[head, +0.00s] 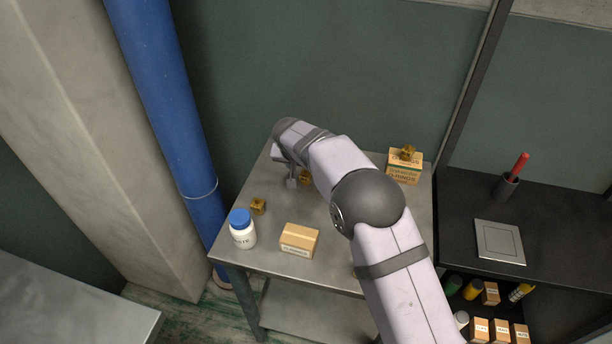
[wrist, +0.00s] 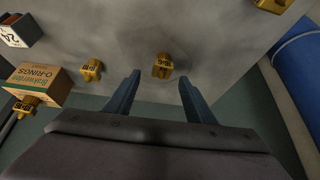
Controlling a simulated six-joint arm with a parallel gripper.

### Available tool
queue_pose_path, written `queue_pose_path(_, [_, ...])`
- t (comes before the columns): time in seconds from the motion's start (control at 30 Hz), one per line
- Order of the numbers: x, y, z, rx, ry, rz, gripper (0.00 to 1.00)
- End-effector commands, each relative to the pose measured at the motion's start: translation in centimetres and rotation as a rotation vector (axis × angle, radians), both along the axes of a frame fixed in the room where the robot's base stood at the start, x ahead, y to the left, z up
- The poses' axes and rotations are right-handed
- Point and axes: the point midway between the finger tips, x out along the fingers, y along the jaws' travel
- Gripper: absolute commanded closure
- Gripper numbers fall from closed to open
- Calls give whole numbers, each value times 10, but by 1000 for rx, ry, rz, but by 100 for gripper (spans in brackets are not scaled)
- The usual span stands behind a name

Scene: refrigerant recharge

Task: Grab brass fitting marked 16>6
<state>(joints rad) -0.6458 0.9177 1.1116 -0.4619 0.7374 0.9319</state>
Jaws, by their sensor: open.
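Several small brass fittings with dark marks on pale labels are in view, but the labels are too small to read surely, so I cannot tell which is 16>6. In the wrist view one fitting (wrist: 163,66) shows between the fingertips of my gripper (wrist: 160,80), apart from both fingers. A second fitting (wrist: 92,70) stands to its left, a third (wrist: 27,106) is on the O-rings box, and a fourth (wrist: 272,5) is cut by the top edge. My gripper (head: 291,182) is open and empty over the table's back part in the head view.
The metal table (head: 233,262) also bears a white jar with a blue lid (head: 242,232), a cardboard box (head: 299,240) and the O-rings box (head: 404,170). A blue pipe (head: 172,100) rises at the left. A dark shelf (head: 560,215) stands at the right.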

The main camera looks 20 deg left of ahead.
Motion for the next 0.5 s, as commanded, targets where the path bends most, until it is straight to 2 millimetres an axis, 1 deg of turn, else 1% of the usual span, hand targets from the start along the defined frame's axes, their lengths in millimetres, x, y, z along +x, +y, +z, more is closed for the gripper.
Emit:
queue_pose_path(0.3, [13,2,-29,0,2,-1,51])
queue_pose_path(0.5, [20,2,-41,0,1,-1,51])
